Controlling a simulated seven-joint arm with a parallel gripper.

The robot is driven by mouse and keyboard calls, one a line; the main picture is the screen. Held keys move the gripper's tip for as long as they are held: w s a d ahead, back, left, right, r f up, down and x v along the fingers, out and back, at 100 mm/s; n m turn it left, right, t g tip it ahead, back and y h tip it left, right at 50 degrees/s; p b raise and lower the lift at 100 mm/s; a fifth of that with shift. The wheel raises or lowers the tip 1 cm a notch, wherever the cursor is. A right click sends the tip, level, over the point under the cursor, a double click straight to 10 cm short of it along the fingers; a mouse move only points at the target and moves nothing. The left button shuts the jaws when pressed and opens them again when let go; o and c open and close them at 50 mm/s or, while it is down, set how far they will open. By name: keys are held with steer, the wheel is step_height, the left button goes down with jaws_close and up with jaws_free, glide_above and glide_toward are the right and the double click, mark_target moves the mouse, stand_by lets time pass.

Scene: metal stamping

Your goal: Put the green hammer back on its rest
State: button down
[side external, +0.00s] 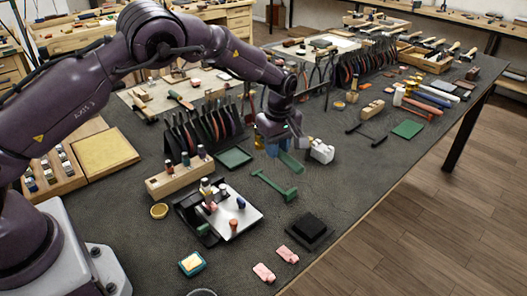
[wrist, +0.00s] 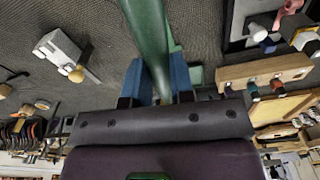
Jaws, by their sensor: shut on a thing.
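My gripper (side external: 283,148) is above the middle of the dark table. In the wrist view its two blue fingers (wrist: 158,82) are closed on the green hammer (wrist: 148,35), whose long green shaft runs up out of the picture. In the side view part of the green hammer (side external: 291,164) sticks out below the fingers, tilted, above the table. I cannot make out its head. A green frame with a long bar and crosspieces (side external: 274,187), which looks like the rest, stands on the table in front of my gripper, apart from the hammer.
A white block-like tool (side external: 321,151) stands close to the right of my gripper. A rack of dark tools (side external: 205,130) and a wooden block with bottles (side external: 180,178) are to the left. A black block (side external: 309,229) and pink pieces (side external: 287,254) lie nearer the front. The table at right front is clear.

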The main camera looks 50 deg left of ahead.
steer(key=shift+n, duration=0.7)
steer(key=shift+s+f, duration=0.1)
steer(key=shift+f, duration=3.3)
steer(key=shift+f, duration=0.5)
steer(key=c, duration=0.9)
jaws_free()
